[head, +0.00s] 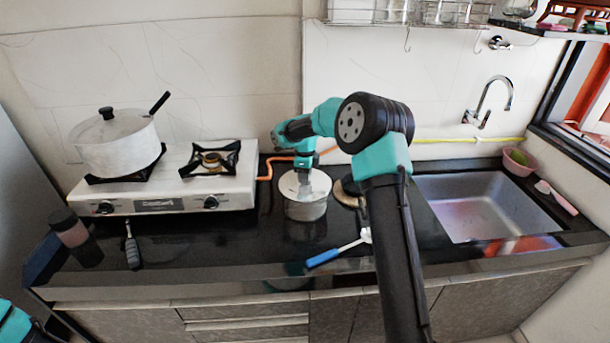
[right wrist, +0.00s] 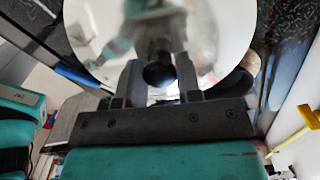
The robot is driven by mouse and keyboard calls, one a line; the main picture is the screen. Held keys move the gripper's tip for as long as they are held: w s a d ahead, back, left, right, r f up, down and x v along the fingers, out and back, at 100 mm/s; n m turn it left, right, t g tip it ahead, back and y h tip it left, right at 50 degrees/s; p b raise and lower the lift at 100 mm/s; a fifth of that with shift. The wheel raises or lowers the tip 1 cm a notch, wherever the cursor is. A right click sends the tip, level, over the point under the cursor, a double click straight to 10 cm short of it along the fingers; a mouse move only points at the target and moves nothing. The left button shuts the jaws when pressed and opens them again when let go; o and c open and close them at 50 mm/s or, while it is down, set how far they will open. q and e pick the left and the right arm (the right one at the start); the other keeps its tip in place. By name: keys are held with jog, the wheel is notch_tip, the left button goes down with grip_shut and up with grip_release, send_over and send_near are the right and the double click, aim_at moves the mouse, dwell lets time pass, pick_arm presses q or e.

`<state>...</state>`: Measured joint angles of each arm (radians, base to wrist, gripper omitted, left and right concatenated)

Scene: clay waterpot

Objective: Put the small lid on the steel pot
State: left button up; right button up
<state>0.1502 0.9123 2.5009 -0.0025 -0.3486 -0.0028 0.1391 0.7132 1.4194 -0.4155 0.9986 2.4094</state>
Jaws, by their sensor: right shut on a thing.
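The steel pot (head: 306,211) stands on the black counter, right of the stove. The small lid (head: 322,183), a shiny round disc, is at the pot's mouth; I cannot tell whether it rests on the rim or is slightly above it. The pot is hidden behind the lid there. My left gripper is not in view.
A white two-burner stove (head: 160,205) carries a large lidded pan (head: 115,145) at the left. A round brown item (head: 349,190) lies close right of the steel pot. A blue-handled utensil (head: 325,257) lies in front. The sink (head: 487,205) is at the right.

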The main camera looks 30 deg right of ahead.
jog(key=shift+f, duration=0.25)
jog(key=shift+f, duration=0.1)
jog(key=shift+c, duration=0.4)
jog(key=o, duration=1.1)
jog(key=shift+o, duration=0.2)
notch_tip(320, 180, up, 18)
jog(key=shift+f, duration=0.2)
dwell(0.3)
